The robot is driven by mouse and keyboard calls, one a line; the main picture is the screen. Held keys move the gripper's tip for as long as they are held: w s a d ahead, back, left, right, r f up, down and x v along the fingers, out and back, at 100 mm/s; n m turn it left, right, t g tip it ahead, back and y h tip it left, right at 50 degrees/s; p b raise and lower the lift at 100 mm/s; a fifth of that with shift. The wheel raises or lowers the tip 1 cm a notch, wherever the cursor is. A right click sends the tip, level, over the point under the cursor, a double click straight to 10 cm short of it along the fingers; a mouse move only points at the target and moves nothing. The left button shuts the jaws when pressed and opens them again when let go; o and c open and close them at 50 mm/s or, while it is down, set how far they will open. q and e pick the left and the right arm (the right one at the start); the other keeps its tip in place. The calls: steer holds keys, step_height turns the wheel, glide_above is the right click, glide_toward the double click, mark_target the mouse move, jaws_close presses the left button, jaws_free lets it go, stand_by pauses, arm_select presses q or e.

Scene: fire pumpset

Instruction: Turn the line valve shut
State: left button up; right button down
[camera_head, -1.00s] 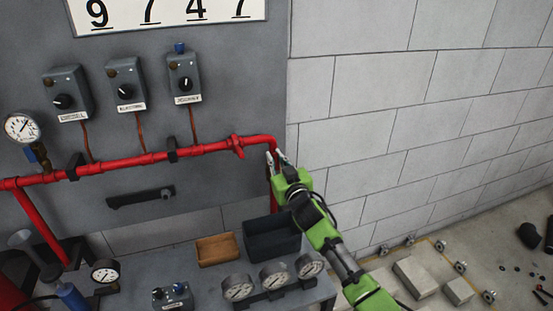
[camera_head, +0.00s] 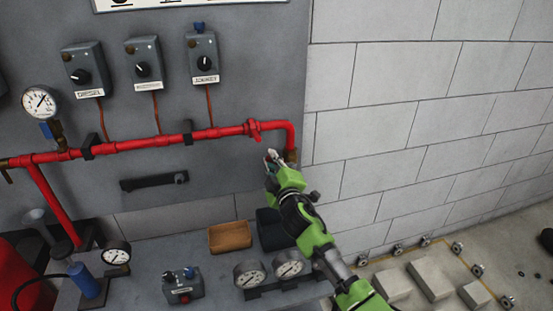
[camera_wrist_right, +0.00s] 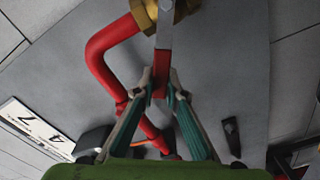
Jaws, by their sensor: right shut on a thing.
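The line valve shows in the right wrist view as a brass body (camera_wrist_right: 150,14) on the end of the red pipe, with a flat grey lever (camera_wrist_right: 165,28) that ends in a red grip (camera_wrist_right: 161,68). My right gripper (camera_wrist_right: 161,88) has its two fingers on either side of the red grip and is shut on it. In the head view the right gripper (camera_head: 271,158) is just left of the brass valve body (camera_head: 291,157), below the pipe's bend. The lever is mostly hidden there by the gripper. My left gripper is not in view.
The red pipe (camera_head: 215,133) runs along the grey panel above a black bracket (camera_head: 154,181). A brown tray (camera_head: 230,237), a dark bin (camera_head: 272,228) and round gauges (camera_head: 249,274) stand on the bench below. Concrete blocks (camera_head: 432,281) lie on the floor at right.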

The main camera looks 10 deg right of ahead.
steer(key=shift+a+f+n+b, duration=0.2)
steer(key=shift+f+n+b, duration=0.25)
steer(key=shift+f+n, duration=0.5)
steer(key=shift+a+f+n+b, duration=0.2)
steer(key=shift+f+n+b, duration=0.35)
steer(key=shift+n, duration=0.55)
steer(key=shift+a+f+n+b, duration=0.2)
steer(key=shift+f+n+b, duration=0.15)
steer(key=shift+f+n, duration=0.6)
steer(key=c, duration=2.2)
jaws_free()
steer(key=shift+o, duration=0.9)
steer(key=shift+r, duration=0.1)
steer(key=shift+s, duration=0.15)
steer(key=s, duration=1.1)
steer(key=shift+s+d, duration=0.2)
steer(key=shift+s, duration=0.2)
